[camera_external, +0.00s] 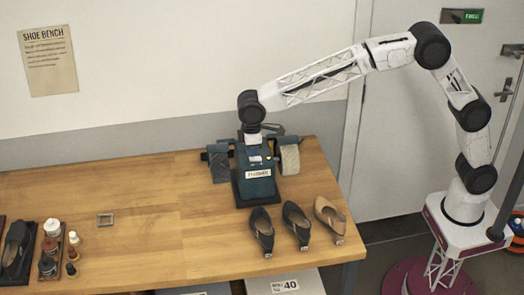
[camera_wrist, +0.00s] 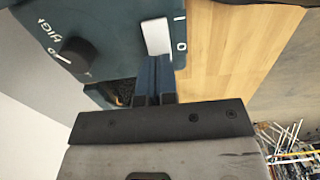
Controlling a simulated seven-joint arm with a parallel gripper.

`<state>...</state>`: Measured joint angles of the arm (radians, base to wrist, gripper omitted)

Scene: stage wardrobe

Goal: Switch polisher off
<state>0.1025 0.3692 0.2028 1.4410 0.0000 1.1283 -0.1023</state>
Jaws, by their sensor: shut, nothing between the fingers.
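The polisher (camera_external: 258,186) is a dark teal box labelled POLISHER, standing on the wooden bench with a dark roller on its left and a pale one on its right. In the wrist view its panel (camera_wrist: 112,25) carries a white rocker switch (camera_wrist: 157,36), with an I mark and an O mark along its right side. My gripper (camera_wrist: 154,60) is shut and empty. Its fingertips are at the O end of the switch; I cannot tell whether they touch it. In the external view my gripper is over the top of the polisher, its fingertips hard to make out.
A black knob (camera_wrist: 77,55) marked HIGH is left of the switch. Several shoes (camera_external: 297,223) stand in front of the polisher.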

